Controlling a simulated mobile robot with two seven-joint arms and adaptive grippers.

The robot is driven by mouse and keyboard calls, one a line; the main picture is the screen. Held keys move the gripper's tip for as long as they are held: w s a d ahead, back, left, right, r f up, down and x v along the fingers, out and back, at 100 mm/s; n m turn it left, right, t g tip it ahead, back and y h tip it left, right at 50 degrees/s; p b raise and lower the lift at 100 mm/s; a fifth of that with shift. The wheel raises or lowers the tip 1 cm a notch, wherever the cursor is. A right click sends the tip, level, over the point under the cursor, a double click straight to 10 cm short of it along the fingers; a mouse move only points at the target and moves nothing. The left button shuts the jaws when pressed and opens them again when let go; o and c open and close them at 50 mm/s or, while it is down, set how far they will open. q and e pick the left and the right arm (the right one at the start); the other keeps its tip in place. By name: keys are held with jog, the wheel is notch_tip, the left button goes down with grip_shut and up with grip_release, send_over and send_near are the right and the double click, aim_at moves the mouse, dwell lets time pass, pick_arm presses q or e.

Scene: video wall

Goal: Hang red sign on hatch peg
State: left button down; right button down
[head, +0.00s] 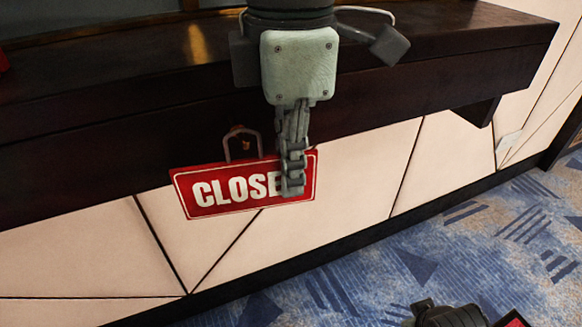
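The red sign (223,189) with white lettering and a white border hangs upright in front of the pale panelled front, tilted slightly up to the right. A thin grey loop (227,149) rises from its top edge. The loop is at a small brass-coloured peg (240,131) on the dark wooden front; I cannot tell whether it is over the peg or only in front of it. My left gripper (292,184) points down and its fingers are shut on the sign's right part, covering the last letters. The fingers show nearly edge-on. My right gripper's fingers do not show.
A dark wooden counter (440,35) runs across above the sign, with a bracket (478,111) under its right end. Patterned blue carpet (480,240) lies below. A small red and black thing (515,320) is cut off at the bottom right.

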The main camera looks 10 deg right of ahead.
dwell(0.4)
pick_arm(q)
jog(key=c, duration=1.2)
grip_release()
jog(key=shift+o, duration=0.2)
jog(key=shift+r+p, duration=2.25)
jog(key=shift+r, duration=1.75)
